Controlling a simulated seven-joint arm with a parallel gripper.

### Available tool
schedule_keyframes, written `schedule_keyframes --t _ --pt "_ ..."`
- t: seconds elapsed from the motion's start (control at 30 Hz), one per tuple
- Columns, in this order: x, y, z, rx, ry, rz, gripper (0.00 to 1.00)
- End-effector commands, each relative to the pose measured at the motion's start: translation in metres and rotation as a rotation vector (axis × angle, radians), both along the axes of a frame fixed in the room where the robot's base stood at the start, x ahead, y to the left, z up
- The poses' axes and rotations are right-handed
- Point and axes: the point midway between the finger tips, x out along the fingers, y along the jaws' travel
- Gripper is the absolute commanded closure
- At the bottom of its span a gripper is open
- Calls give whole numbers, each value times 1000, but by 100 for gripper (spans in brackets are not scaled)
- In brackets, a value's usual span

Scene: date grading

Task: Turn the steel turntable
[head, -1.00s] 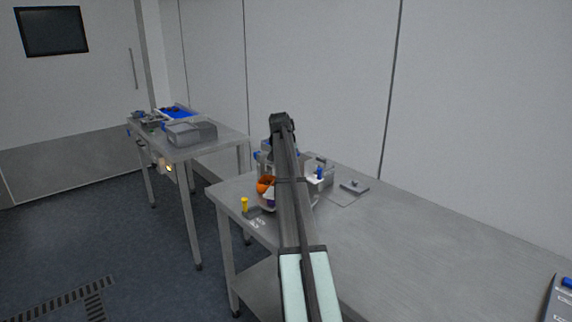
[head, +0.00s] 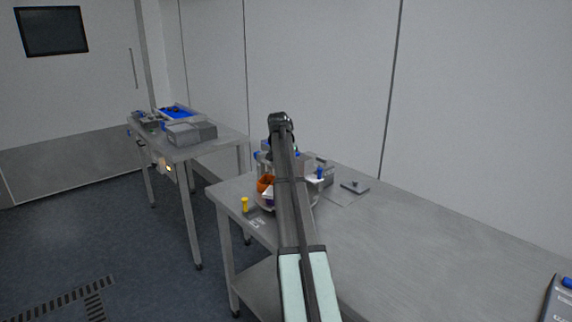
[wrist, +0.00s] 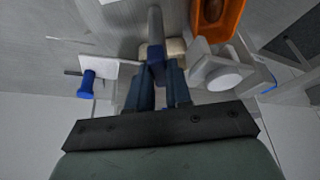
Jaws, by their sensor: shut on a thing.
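The steel turntable (head: 309,204) is at the left end of the near table in the head view, largely hidden behind my arm. It carries an orange bin (head: 264,184) and other small items. In the wrist view the orange bin (wrist: 232,22) is at the upper right, holding something brown. My gripper (wrist: 158,75) has its blue fingers closed on a grey post (wrist: 155,25) between them. I cannot see how the post joins the turntable. A pale block (wrist: 175,48) lies behind the fingertips.
A blue-knobbed piece (wrist: 88,82) is left of the fingers and a white round-topped part (wrist: 223,78) is close on the right. A yellow peg (head: 245,204) stands at the table edge.

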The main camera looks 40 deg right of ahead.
Motion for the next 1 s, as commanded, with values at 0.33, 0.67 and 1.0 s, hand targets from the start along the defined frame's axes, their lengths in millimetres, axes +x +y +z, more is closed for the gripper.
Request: schedule_keyframes --t 0.33,0.67,1.0 --pt "2 0 0 -1 1 -156 100" --pt "3 0 0 -1 0 -323 100" --pt "4 0 0 0 0 -494 100"
